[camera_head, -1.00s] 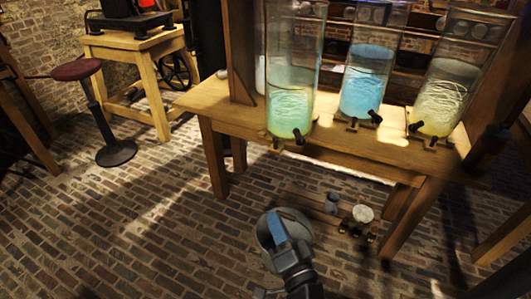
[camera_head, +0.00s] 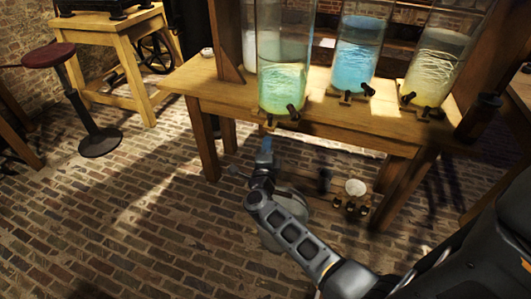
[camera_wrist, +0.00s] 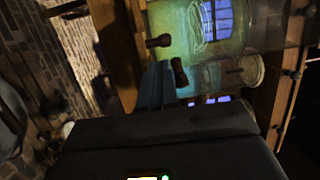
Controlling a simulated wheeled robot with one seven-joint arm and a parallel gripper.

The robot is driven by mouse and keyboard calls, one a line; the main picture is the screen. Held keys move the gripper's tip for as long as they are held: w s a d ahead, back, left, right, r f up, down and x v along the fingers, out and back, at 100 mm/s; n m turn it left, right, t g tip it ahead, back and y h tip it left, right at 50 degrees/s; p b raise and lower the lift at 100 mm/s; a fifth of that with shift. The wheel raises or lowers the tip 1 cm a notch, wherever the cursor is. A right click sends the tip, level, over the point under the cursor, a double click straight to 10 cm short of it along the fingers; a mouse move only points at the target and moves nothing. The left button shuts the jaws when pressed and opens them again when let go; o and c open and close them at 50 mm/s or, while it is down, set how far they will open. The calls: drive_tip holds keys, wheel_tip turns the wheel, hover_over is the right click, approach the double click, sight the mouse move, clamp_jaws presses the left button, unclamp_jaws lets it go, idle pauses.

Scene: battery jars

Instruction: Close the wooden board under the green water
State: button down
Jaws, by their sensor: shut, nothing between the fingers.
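The glass jar of green water (camera_head: 282,85) stands on the front left of the wooden table. A dark tap (camera_head: 293,112) sticks out at its foot, and a small wooden piece (camera_head: 271,122) juts from under it at the table's front edge. I take this piece as the wooden board; how far it sticks out is hard to tell. My gripper (camera_head: 266,146) is shut and empty, just below and in front of it, seemingly apart. In the wrist view the blue fingers (camera_wrist: 155,86) point toward the green jar (camera_wrist: 205,28) and its dark tap (camera_wrist: 179,72).
The blue-water jar (camera_head: 356,60) and yellow-water jar (camera_head: 437,65) stand to the right with their own taps. The table (camera_head: 225,98) has legs below. A low board with a white round object (camera_head: 355,187) lies under it.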

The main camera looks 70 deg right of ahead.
sight(269, 121)
drive_tip(key=x, duration=0.8)
drive_tip(key=shift+w+d, duration=0.1)
drive_tip(key=d+b, duration=0.2)
drive_tip(key=d, duration=0.3)
drive_tip(key=d+b, duration=0.3)
drive_tip(key=d, duration=0.3)
drive_tip(key=w+d+b, duration=0.1)
drive_tip(key=d+b, duration=0.2)
drive_tip(key=d, duration=0.2)
drive_tip(key=shift+w+d+f, duration=0.1)
drive_tip(key=shift+d+f, duration=0.05)
drive_tip(key=shift+d, duration=0.5)
